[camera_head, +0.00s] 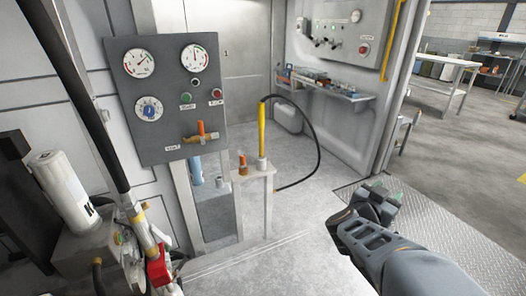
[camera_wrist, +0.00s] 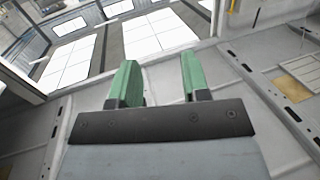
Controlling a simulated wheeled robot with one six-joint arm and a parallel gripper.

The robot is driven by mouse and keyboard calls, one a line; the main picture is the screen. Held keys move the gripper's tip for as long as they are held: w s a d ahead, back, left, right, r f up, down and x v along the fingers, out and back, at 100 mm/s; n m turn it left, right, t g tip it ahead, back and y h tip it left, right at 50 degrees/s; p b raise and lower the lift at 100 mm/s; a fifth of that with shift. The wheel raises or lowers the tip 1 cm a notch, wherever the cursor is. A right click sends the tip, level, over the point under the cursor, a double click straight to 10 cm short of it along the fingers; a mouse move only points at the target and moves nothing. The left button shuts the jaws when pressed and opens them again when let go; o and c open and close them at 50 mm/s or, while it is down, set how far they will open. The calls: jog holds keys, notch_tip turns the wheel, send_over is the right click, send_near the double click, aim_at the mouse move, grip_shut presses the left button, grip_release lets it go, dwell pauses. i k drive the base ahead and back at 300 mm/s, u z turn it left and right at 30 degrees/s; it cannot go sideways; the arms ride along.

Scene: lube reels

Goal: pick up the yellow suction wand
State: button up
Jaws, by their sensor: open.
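The yellow suction wand (camera_head: 262,130) stands upright on a small grey stand (camera_head: 254,172) in the middle of the head view. A black hose runs from its top and loops down to the right toward the floor. My gripper (camera_head: 386,194) is at the lower right of the head view, apart from the wand and to its right. In the wrist view its two green fingers (camera_wrist: 157,82) are spread with nothing between them. The wand does not show in the wrist view.
A grey gauge panel (camera_head: 168,98) is left of the wand. An orange-topped fitting (camera_head: 242,165) stands beside it on the stand. A wall shelf with small items (camera_head: 325,88) is behind. A hose reel assembly (camera_head: 150,250) fills the lower left. Floor between gripper and stand looks clear.

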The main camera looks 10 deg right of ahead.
aim_at(261, 106)
jog(key=z, duration=0.2)
jog(key=i, duration=0.75)
jog(key=u, duration=0.6)
jog(key=i, duration=0.85)
jog(key=u, duration=0.85)
